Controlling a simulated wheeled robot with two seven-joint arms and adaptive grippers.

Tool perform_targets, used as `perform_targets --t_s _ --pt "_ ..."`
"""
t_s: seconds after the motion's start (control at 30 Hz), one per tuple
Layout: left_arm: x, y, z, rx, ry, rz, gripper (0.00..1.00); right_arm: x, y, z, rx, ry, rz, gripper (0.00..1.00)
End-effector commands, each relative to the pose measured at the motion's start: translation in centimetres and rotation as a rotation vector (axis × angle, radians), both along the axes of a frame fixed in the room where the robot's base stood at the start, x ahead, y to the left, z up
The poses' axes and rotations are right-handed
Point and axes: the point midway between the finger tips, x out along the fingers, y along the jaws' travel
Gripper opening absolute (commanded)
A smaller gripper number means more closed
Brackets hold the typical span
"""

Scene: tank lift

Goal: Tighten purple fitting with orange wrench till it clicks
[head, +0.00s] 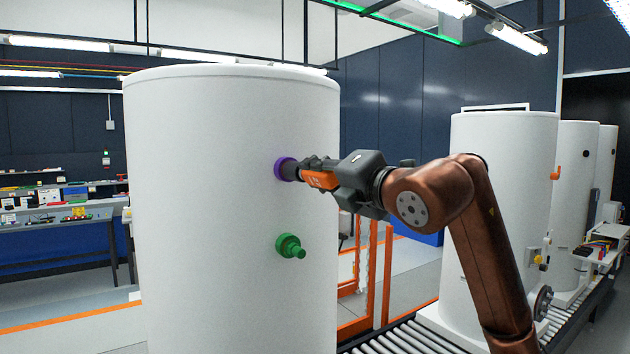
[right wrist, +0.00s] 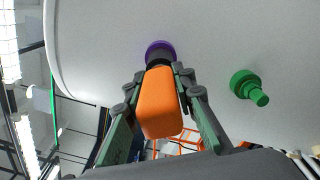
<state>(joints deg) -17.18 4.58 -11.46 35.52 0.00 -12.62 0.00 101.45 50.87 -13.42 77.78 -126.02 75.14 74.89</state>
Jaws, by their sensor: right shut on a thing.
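The purple fitting (head: 284,169) sits on the side of the large white tank (head: 210,250). It also shows in the right wrist view (right wrist: 159,48), partly covered by the wrench's dark head. My right gripper (head: 318,174) is shut on the orange wrench (head: 319,179), with the wrench body between its fingers in the right wrist view (right wrist: 160,105). The wrench's dark front end is at the purple fitting and looks in line with it. How far it is seated on the fitting is hidden. My left gripper is not in view.
A green fitting (head: 290,247) sticks out of the tank below the purple one. A roller conveyor (head: 405,340) and more white tanks (head: 503,150) stand at the right. An orange frame (head: 375,280) is behind the tank. A workbench (head: 60,220) stands at the far left.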

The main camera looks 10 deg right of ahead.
Motion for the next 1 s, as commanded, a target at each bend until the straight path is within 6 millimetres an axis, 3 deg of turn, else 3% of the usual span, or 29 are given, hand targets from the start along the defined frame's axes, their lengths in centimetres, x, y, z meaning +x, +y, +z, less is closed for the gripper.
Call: perform_targets --t_s 0.43,1.0 --pt "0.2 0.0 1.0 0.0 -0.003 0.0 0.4 -0.3 -0.2 0.4 -0.079 -0.031 -0.003 0.0" --pt "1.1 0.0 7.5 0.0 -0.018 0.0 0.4 -0.4 0.0 0.6 -0.98 -0.357 -0.004 0.0"
